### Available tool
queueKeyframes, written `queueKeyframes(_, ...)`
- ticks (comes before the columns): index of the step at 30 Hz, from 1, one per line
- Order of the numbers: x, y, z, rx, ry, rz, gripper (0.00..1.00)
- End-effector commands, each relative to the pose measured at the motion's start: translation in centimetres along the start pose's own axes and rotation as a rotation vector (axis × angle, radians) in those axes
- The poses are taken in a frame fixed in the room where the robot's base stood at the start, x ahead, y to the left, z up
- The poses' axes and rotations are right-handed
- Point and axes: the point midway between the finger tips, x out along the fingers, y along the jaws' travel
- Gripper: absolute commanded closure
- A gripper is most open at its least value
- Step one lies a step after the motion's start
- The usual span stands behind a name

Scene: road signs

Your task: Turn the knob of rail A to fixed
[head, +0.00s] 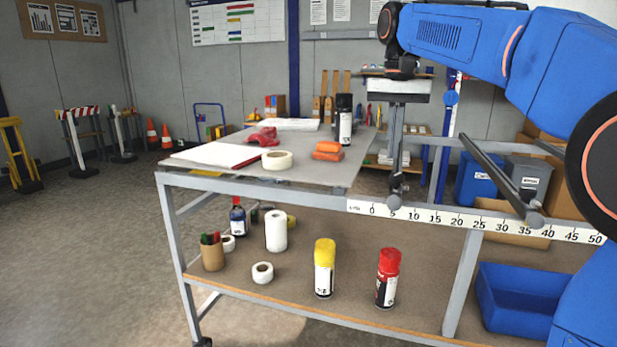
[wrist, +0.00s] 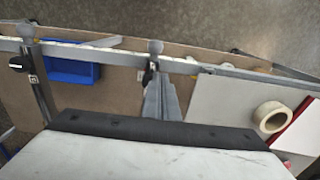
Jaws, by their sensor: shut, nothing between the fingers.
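Two grey rails run back from the table's scaled front beam (head: 480,218), a nearer-to-centre rail (head: 394,178) and a right-hand rail (head: 497,178). Each has a rounded grey end at the beam. I cannot read which is rail A. In the wrist view, a black knob (wrist: 16,63) sits beside the left rail (wrist: 38,98), next to a small unreadable label. A dark part at the other rail (wrist: 149,72) is partly hidden by my fingers. My gripper (head: 398,120) is shut and empty above the central rail; its fingers also show in the wrist view (wrist: 160,85).
The table top (head: 225,180) left of the rails holds a tape roll (head: 277,160), orange items (head: 328,151) and a dark can (head: 343,120). Spray cans (head: 325,270) and a blue bin (head: 515,300) stand on the lower shelf. The space between the two rails is open.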

Motion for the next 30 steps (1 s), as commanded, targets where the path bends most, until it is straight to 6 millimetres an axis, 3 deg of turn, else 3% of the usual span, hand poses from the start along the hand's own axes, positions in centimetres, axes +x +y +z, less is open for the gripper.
queueKeyframes(11, -0.7, 3.0, -0.7, 0.002, -0.001, 0.001, 1.00)
queueKeyframes(30, 5.3, 2.9, -0.7, 0.000, -0.002, 0.001, 1.00)
